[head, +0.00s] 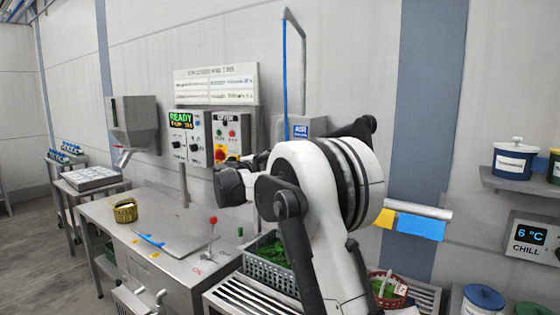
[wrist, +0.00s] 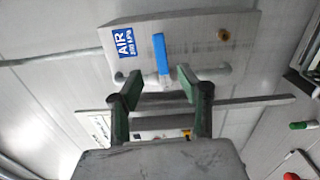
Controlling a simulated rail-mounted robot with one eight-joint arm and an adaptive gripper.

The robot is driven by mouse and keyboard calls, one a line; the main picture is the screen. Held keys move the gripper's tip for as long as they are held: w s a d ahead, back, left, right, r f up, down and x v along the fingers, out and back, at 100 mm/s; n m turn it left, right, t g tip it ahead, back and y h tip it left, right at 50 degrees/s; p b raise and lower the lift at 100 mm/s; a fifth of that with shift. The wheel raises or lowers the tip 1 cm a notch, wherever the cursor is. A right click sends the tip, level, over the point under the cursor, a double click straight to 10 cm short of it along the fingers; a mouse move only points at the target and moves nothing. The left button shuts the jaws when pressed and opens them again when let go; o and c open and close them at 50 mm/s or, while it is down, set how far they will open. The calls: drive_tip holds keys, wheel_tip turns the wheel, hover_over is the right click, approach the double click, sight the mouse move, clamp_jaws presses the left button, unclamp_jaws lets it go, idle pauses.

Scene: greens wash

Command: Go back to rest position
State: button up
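My gripper (wrist: 158,90) shows in the wrist view with its two green-padded fingers spread apart and nothing between them. Behind the fingertips is a wall panel (wrist: 205,38) with a blue AIR label and a valve with a blue handle (wrist: 160,52). I cannot tell whether the fingers touch the valve pipe. In the head view my white and black arm is raised in front of the wall, bent over to the left, and its fingers cannot be made out. The AIR panel (head: 301,128) is partly hidden behind my arm.
A steel counter (head: 110,222) holds a yellow basket (head: 125,211) and a red-knobbed lever (head: 213,221). A grey crate of greens (head: 262,279) and a red basket (head: 388,290) sit near my arm. A control panel (head: 208,138) and a shelf with a blue pot (head: 514,160) are on the wall.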

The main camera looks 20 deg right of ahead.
drive_tip(key=shift+s+a, duration=0.2)
drive_tip(key=shift+a, duration=0.15)
drive_tip(key=shift+s, duration=0.1)
